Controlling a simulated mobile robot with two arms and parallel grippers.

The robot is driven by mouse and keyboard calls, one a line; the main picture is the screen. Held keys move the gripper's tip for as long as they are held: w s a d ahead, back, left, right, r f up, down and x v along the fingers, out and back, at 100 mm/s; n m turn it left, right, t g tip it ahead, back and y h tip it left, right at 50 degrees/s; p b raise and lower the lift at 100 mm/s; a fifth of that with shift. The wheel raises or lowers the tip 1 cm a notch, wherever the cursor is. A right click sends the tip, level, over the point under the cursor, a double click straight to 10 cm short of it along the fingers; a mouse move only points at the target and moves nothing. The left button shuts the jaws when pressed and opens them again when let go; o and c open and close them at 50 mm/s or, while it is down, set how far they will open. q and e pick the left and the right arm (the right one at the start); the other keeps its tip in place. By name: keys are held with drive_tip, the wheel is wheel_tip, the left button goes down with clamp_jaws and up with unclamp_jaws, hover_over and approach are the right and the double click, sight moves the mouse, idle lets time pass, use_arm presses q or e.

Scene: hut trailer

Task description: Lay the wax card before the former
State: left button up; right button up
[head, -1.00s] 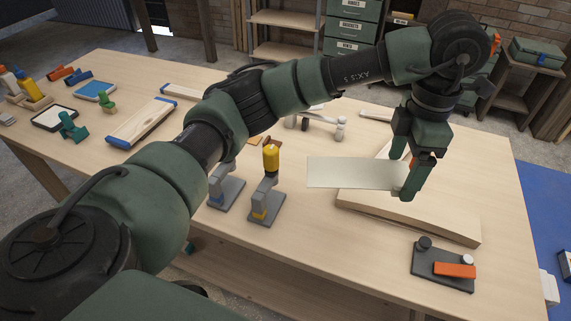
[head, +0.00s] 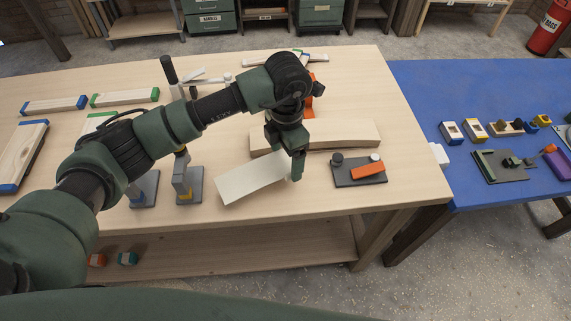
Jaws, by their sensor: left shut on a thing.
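The pale wax card (head: 248,184) is a thin cream rectangle. It lies at a slant near the front edge of the wooden table. My left gripper (head: 296,168) is shut on its right end. I cannot tell whether the card touches the tabletop. A long wooden block with a curved top, which looks like the former (head: 345,135), stands just behind the card. My left gripper and forearm hide part of it. My right gripper is out of view.
A dark plate with an orange bar and two knobs (head: 359,170) lies right of my left gripper. Two grey clamp-like stands (head: 189,181) (head: 146,188) are left of the card. A blue table (head: 430,110) adjoins on the right.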

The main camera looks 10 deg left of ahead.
sight(286, 164)
use_arm(q)
drive_tip(key=shift+f, duration=0.7)
wheel_tip(286, 164, down, 4)
drive_tip(key=shift+p, duration=0.6)
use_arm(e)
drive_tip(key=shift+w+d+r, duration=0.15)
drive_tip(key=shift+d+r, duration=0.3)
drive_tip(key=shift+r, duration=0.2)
use_arm(q)
drive_tip(key=shift+f, duration=0.1)
drive_tip(key=shift+f, duration=0.15)
drive_tip(key=o, duration=1)
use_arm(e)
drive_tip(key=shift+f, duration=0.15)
